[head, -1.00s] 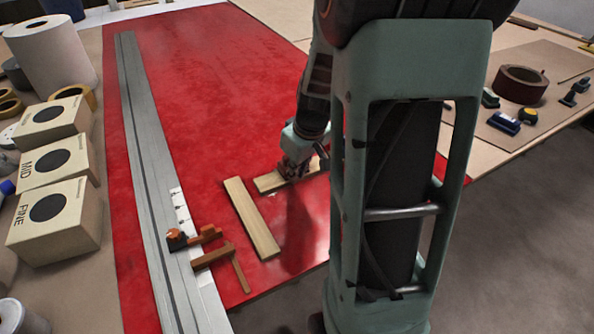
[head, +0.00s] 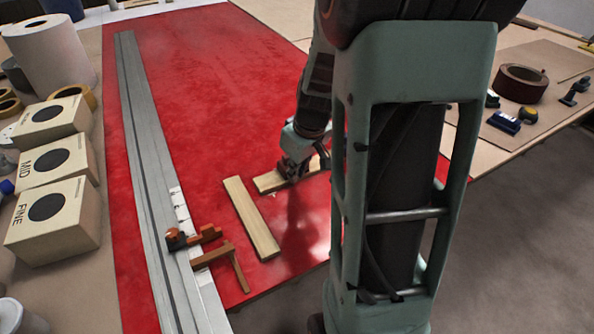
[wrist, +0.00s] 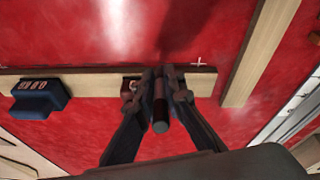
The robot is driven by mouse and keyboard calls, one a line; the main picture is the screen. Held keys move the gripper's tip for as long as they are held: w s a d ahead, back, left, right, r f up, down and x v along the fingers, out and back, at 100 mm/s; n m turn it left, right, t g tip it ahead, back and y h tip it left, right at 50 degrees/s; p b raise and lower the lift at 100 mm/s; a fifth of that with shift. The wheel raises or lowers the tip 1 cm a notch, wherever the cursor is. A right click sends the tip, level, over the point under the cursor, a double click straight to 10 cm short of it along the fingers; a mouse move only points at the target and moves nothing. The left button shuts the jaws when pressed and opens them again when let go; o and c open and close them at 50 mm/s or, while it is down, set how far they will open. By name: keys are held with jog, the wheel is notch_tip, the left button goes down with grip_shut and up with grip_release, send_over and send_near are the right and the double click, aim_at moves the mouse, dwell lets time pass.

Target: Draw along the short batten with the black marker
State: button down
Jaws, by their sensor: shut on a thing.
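My gripper (head: 293,172) is shut on the black marker (wrist: 160,112), whose body shows between the fingers in the wrist view. The marker points toward the edge of a pale wooden batten (wrist: 70,83), which runs across the wrist view and also shows under my gripper in the head view (head: 268,183). Part of this batten is hidden behind my arm in the head view. I cannot tell whether the tip touches the red surface. A small white cross mark (wrist: 198,63) lies by the batten's end. A second batten (head: 252,217) lies to the left, at an angle.
A dark blue block (wrist: 38,98) sits at the batten on the left of the wrist view. A long grey rail (head: 150,160) and brown clamp-like pieces (head: 215,252) lie to the left on the red table (head: 220,80). Boxes (head: 50,215) line the left side.

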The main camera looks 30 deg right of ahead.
jog(key=shift+f+b, duration=0.4)
jog(key=shift+b, duration=0.2)
dwell(1.3)
jog(key=shift+d, duration=0.1)
jog(key=shift+d, duration=0.15)
jog(key=shift+d+b, duration=0.35)
jog(key=shift+d, duration=0.15)
jog(key=shift+d, duration=0.15)
jog(key=shift+d+b, duration=0.4)
jog(key=shift+d, duration=0.25)
jog(key=shift+d, duration=0.15)
jog(key=shift+d+b, duration=0.4)
jog(key=shift+d, duration=0.2)
